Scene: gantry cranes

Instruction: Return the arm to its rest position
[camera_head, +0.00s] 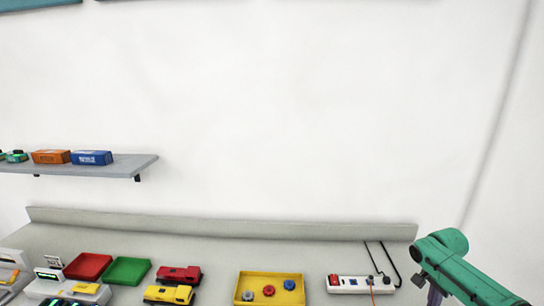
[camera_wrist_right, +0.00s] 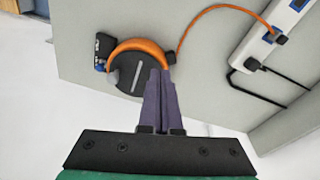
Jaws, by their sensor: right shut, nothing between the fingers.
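My right arm comes in from the right edge of the head view, with its green wrist over the right end of the worktop. My right gripper (camera_head: 430,292) points down there. In the right wrist view my right gripper (camera_wrist_right: 160,75) has its two dark purple fingers pressed together, with nothing between them. The fingertips overlap the edge of a black round thing with an orange cable around it (camera_wrist_right: 138,70); I cannot tell whether they touch. My left gripper is not in view.
A white power strip (camera_head: 360,285) with black cords lies left of my right gripper. A yellow tray (camera_head: 243,277), toy vehicles (camera_head: 178,275), a red tray (camera_head: 88,266) and a green tray (camera_head: 127,271) stand along the worktop. A wall shelf (camera_head: 128,167) holds small boxes.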

